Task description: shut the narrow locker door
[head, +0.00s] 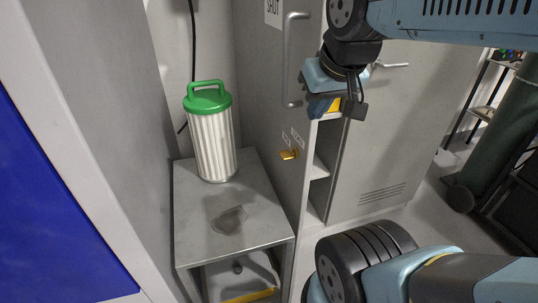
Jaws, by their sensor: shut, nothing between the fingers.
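The narrow locker door (262,110) is a tall grey panel standing open in the middle of the head view. Its outer face bears a long bar handle (292,62), small labels and a yellow latch or key (289,155). To the right of its free edge, part of the open locker interior (319,168) with shelves shows. My gripper (337,108) is shut and empty. It appears just right of the door handle, in front of the door's edge and the opening. I cannot tell whether it touches the door.
A ribbed canister with a green lid (208,101) stands on a small grey metal table (265,215) left of the door. A wider locker door (378,150) with vents stands shut at right. A dark green cylinder (500,130) and a rack (482,95) are far right.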

